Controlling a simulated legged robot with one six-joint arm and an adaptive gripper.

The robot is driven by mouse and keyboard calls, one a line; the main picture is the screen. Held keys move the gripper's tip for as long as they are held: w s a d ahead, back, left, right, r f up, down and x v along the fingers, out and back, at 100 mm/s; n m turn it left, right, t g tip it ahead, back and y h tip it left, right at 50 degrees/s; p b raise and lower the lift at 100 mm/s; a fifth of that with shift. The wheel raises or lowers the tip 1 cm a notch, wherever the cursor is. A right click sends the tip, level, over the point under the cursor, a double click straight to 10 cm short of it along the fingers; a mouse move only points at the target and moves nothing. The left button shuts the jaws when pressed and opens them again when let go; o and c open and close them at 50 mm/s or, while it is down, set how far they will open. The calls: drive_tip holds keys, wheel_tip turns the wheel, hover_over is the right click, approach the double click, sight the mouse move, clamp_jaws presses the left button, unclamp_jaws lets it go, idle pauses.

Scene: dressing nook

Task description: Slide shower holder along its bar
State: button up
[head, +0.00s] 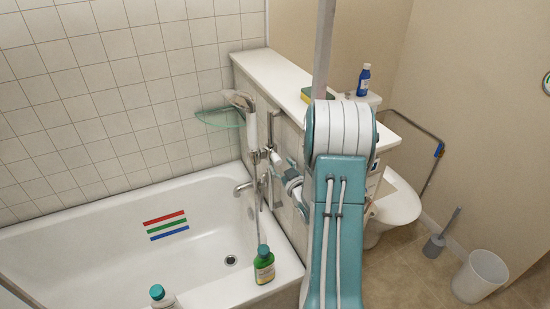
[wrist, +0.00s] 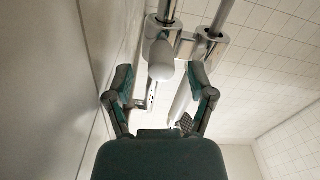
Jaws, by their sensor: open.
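The shower holder shows in the wrist view as a chrome clamp (wrist: 186,42) joining two upright tubes, with a pale rounded knob (wrist: 161,62) at its front. My gripper (wrist: 162,78) is open, its two dark fingers on either side of the knob with visible gaps; I cannot tell whether either touches it. In the head view the white shower handset (head: 251,128) hangs by the tiled wall beside the bar (head: 269,128). My gripper (head: 284,168) is close to the holder there, and my arm partly hides that area.
A green bottle (head: 264,267) stands on the tub's front rim. A glass corner shelf (head: 219,118) is left of the bar.

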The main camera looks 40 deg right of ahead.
sight(275, 158)
drive_tip(key=shift+x, duration=2.3)
drive_tip(key=shift+a, duration=0.15)
drive_tip(key=shift+r, duration=0.1)
clamp_jaws()
